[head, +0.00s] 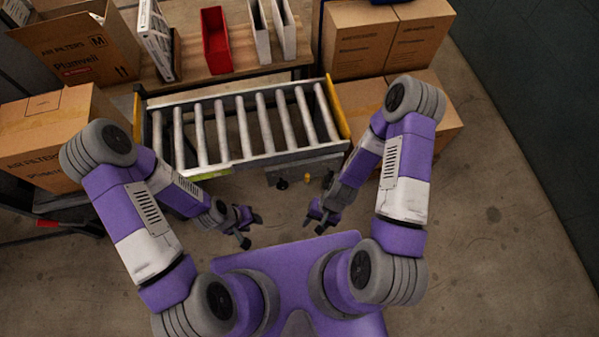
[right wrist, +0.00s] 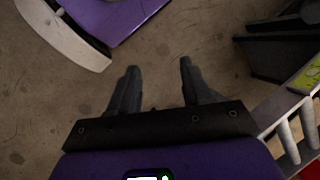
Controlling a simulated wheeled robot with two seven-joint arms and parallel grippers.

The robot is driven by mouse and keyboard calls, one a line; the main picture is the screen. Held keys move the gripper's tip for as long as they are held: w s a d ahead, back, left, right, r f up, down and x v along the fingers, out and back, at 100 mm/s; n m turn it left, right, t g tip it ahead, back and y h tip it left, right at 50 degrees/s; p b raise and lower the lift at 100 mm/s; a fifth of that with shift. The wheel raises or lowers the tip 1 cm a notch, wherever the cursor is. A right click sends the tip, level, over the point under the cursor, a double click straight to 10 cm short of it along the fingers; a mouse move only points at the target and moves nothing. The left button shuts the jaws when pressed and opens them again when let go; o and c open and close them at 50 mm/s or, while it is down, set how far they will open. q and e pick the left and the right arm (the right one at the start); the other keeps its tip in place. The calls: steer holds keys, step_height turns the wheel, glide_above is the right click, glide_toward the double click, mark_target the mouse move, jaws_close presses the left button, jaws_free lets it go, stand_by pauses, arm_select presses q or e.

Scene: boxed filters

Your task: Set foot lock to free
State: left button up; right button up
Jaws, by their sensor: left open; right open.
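A roller conveyor cart (head: 250,161) stands in front of me in the head view. Below its near edge are a small yellow part (head: 307,177) and a dark knob-like part (head: 282,184). Either may belong to the foot lock; its setting is too small to read. My left gripper (head: 251,230) is open and empty, in front of the cart. My right gripper (head: 315,222) is open and empty, nearer to me than the yellow part and apart from it. In the right wrist view its two fingers (right wrist: 158,72) stand apart over bare floor.
Cartons stand left (head: 45,135) and right (head: 395,35) of the cart. A wooden bench (head: 190,66) behind it carries a red bin (head: 216,40) and white holders. A red-handled item (head: 48,224) is at the left. The floor at the right (head: 480,240) is clear.

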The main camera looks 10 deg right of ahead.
steer(key=s+a+f+m+g+y+b, duration=0.1)
steer(key=s+a+f+m+g+y, duration=0.1)
steer(key=s+a+f+m+y, duration=0.15)
steer(key=w+a+f+m+t+y+b, duration=0.25)
steer(key=w+a+m+y, duration=0.25)
steer(key=m, duration=0.4)
steer(key=m+t+h+b, duration=0.2)
steer(key=m+t+h, duration=0.8)
steer(key=m+t, duration=0.55)
glide_toward(308, 179)
steer(key=w, duration=0.3)
steer(key=shift+g, duration=0.4)
steer(key=b+x, duration=0.3)
steer(key=x, duration=0.3)
steer(key=shift+w+a+f, duration=0.15)
steer(key=shift+w+a, duration=0.1)
steer(key=shift+c, duration=0.5)
jaws_close()
